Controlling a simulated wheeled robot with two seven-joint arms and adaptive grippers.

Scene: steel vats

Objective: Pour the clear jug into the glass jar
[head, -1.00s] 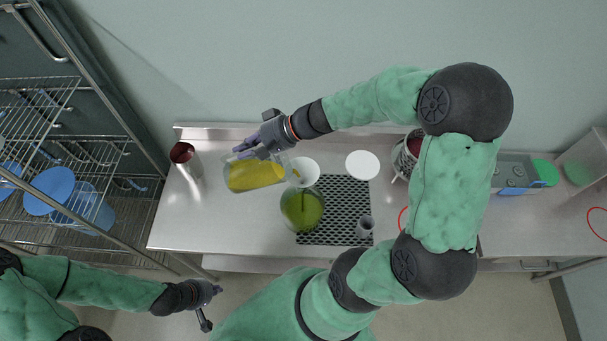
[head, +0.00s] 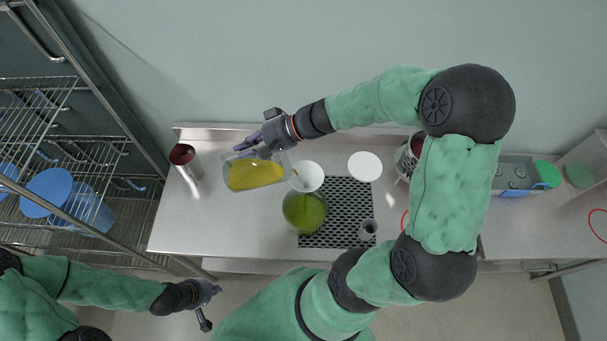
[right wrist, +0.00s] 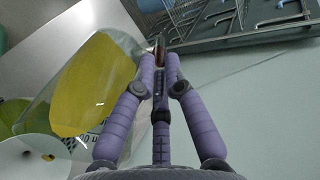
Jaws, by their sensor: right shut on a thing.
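My right gripper (head: 262,140) is shut on the clear jug (head: 281,160), at its left upper side. The jug is tilted above the steel counter, its right end close to the white funnel (head: 308,176). Yellow liquid lies in the jug, and the right wrist view shows it large (right wrist: 95,85). The round glass jar (head: 304,212) holds green-looking liquid and appears to carry the funnel in its mouth. A small yellowish mark shows in the funnel; I cannot tell whether it is a stream. My left gripper (head: 215,289) hangs off the counter's front left, its jaws too small to read.
A black perforated mat (head: 345,200) lies under the jar. A dark red-topped canister (head: 182,155) stands at the left. A wire rack (head: 75,150) flanks the counter (head: 185,235).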

